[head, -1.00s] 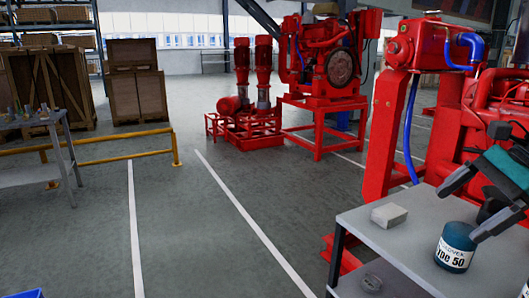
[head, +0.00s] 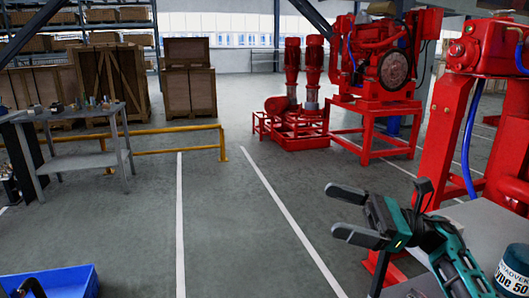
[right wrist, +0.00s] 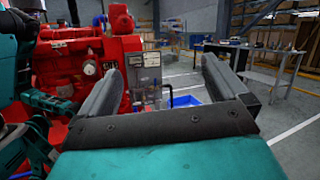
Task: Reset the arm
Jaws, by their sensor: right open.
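My right gripper (head: 348,213) is in front of the grey side table in the head view, at the right. Its two dark fingers point left and are spread apart, with nothing between them. In the right wrist view the same gripper (right wrist: 163,80) shows both fingers wide apart, with only background between. My left gripper cannot be made out in either view.
The grey table (head: 477,212) at the right carries a dark teal labelled can (head: 512,272), cut by the picture edge. Red pump machinery (head: 385,75) stands behind. A blue bin (head: 60,282) is at lower left, near a workbench (head: 80,160). The middle floor is clear.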

